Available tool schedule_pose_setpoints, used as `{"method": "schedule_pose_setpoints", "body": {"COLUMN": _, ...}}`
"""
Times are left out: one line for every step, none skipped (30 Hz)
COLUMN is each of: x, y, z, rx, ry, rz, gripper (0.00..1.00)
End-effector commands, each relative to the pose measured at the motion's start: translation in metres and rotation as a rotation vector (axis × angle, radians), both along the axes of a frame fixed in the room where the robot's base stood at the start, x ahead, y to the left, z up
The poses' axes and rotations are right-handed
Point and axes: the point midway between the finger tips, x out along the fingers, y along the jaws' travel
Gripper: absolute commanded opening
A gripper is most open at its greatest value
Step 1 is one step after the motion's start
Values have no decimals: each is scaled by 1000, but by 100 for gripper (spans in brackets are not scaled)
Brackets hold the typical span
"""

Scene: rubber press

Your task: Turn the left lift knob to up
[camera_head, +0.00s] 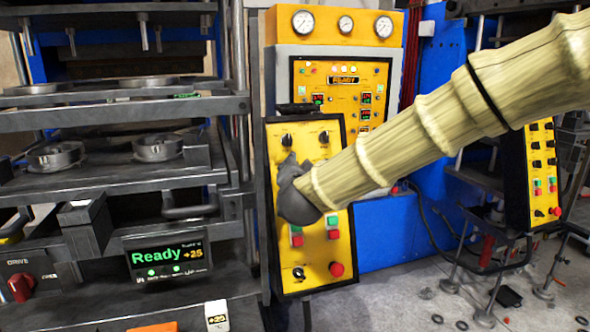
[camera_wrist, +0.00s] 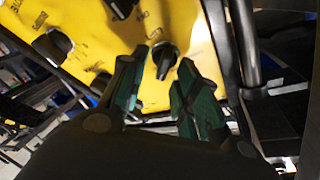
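A yellow control panel (camera_head: 315,255) in a black frame stands in the middle of the head view. A black knob (camera_head: 287,140) sits at its top left, with another knob (camera_head: 324,137) to its right; their labels are too small to read. My gripper (camera_head: 288,166) is in front of the panel's left part, just below the top left knob. In the wrist view my gripper (camera_wrist: 160,70) is open, its green-padded fingers apart. A black knob (camera_wrist: 166,56) shows between and just beyond the fingertips; contact cannot be told. My arm hides the panel's middle right.
A press with a "Ready" display (camera_head: 168,256) stands at the left. A red button (camera_head: 336,269) and another knob (camera_head: 299,273) are low on the panel. A second yellow panel (camera_head: 543,170) stands at the right. Hoses and small rings lie on the floor.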

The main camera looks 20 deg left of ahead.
Motion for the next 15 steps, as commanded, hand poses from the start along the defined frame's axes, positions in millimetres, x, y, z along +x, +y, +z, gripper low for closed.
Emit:
{"method": "schedule_pose_setpoints", "body": {"x": 0, "y": 0, "z": 0, "rx": 0, "ry": 1, "rz": 1, "gripper": 31}}
{"method": "schedule_pose_setpoints", "body": {"x": 0, "y": 0, "z": 0, "rx": 0, "ry": 1, "rz": 1, "gripper": 31}}
{"method": "schedule_pose_setpoints", "body": {"x": 0, "y": 0, "z": 0, "rx": -1, "ry": 0, "rz": 1, "gripper": 31}}
{"method": "schedule_pose_setpoints", "body": {"x": -1, "y": 0, "z": 0, "rx": -1, "ry": 0, "rz": 1, "gripper": 31}}
{"method": "schedule_pose_setpoints", "body": {"x": -1, "y": 0, "z": 0, "rx": -1, "ry": 0, "rz": 1, "gripper": 31}}
{"method": "schedule_pose_setpoints", "body": {"x": -2, "y": 0, "z": 0, "rx": -1, "ry": 0, "rz": 2, "gripper": 31}}
{"method": "schedule_pose_setpoints", "body": {"x": -4, "y": -1, "z": 0, "rx": -1, "ry": 0, "rz": 2, "gripper": 31}}
{"method": "schedule_pose_setpoints", "body": {"x": -5, "y": -1, "z": 1, "rx": -1, "ry": 0, "rz": 2, "gripper": 31}}
{"method": "schedule_pose_setpoints", "body": {"x": -9, "y": -3, "z": 1, "rx": -1, "ry": 0, "rz": 2, "gripper": 31}}
{"method": "schedule_pose_setpoints", "body": {"x": -12, "y": -4, "z": 1, "rx": -1, "ry": 0, "rz": 2, "gripper": 31}}
{"method": "schedule_pose_setpoints", "body": {"x": -16, "y": -5, "z": 1, "rx": -1, "ry": 0, "rz": 2, "gripper": 31}}
{"method": "schedule_pose_setpoints", "body": {"x": -21, "y": -7, "z": 2, "rx": -1, "ry": 0, "rz": 2, "gripper": 31}}
{"method": "schedule_pose_setpoints", "body": {"x": -26, "y": -9, "z": 3, "rx": -1, "ry": 0, "rz": 3, "gripper": 31}}
{"method": "schedule_pose_setpoints", "body": {"x": -31, "y": -11, "z": 4, "rx": -1, "ry": 0, "rz": 3, "gripper": 31}}
{"method": "schedule_pose_setpoints", "body": {"x": -38, "y": -13, "z": 4, "rx": -1, "ry": 0, "rz": 3, "gripper": 31}}
